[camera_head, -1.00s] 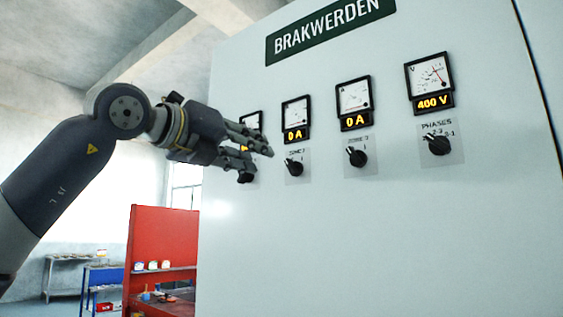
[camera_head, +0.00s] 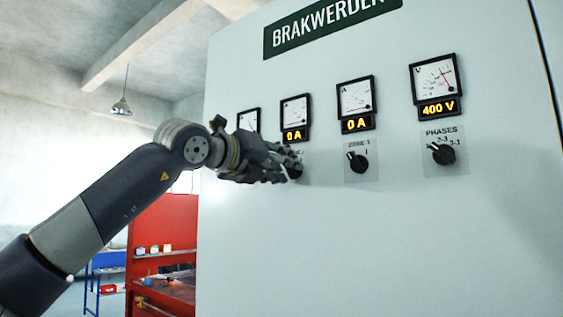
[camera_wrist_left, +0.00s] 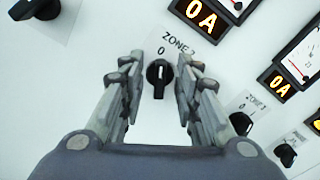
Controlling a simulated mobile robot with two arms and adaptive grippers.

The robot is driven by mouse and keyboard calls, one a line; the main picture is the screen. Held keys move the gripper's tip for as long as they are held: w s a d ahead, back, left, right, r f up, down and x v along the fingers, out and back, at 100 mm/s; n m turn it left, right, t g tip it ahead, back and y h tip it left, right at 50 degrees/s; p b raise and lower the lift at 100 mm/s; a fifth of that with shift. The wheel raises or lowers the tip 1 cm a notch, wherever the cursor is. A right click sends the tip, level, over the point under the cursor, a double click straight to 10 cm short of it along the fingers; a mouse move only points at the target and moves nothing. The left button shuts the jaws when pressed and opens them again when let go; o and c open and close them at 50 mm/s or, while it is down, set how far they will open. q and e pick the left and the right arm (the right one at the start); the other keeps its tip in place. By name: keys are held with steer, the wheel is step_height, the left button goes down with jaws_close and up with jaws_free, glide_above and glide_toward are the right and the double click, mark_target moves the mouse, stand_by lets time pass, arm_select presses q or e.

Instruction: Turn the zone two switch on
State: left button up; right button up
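The zone two switch (camera_wrist_left: 158,75) is a black rotary knob on a pale label plate. In the left wrist view its handle points up toward the 0 mark. My left gripper (camera_wrist_left: 156,80) is open, with one finger on each side of the knob and gaps visible between. In the head view the left gripper (camera_head: 291,165) is at the panel and covers most of this switch. Whether the fingertips touch the panel I cannot tell. The meter display above the switch (camera_head: 294,135) reads 0 A. My right gripper is in neither view.
Another black knob (camera_wrist_left: 38,9) is at the wrist view's upper left. The panel below the switches is bare.

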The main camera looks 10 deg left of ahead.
arm_select(q)
jaws_close()
steer(key=shift+m, duration=0.4)
steer(key=shift+s+d+m, duration=0.1)
steer(key=shift+d+m, duration=0.1)
steer(key=shift+m, duration=2.6)
steer(key=shift+s+d+m, duration=0.1)
steer(key=shift+d+m, duration=0.05)
steer(key=shift+m, duration=2.65)
